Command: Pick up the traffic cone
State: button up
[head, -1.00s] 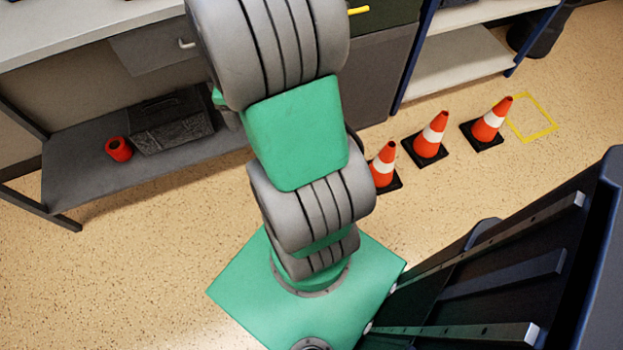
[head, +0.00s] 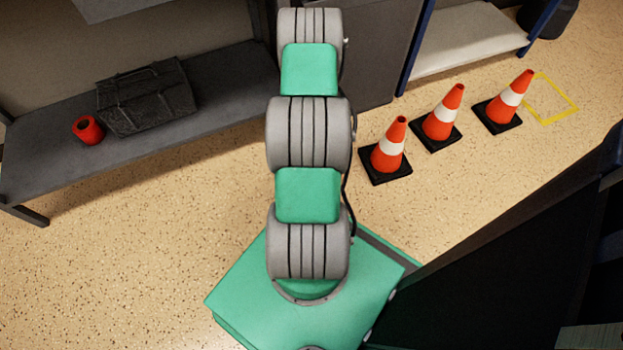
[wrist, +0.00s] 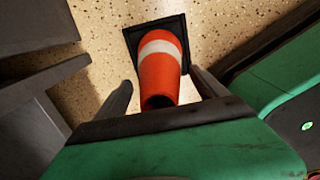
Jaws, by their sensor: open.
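Three orange traffic cones with white bands and black square bases stand in a row on the floor in the head view: a near one (head: 388,157), a middle one (head: 442,123) and a far one (head: 508,106). In the wrist view one traffic cone (wrist: 163,77) stands between the fingers of my gripper (wrist: 161,92), its top towards me and its base farther off. The fingers are open, one on each side, with a gap to the cone visible on the left. In the head view my arm hides my gripper.
A blue-framed shelf (head: 470,40) stands behind the cones. A yellow square outline (head: 549,98) marks the floor beyond them. A dark structure fills the lower right.

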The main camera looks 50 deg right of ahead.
grip_shut()
dwell(0.9)
jog(key=shift+w, duration=0.1)
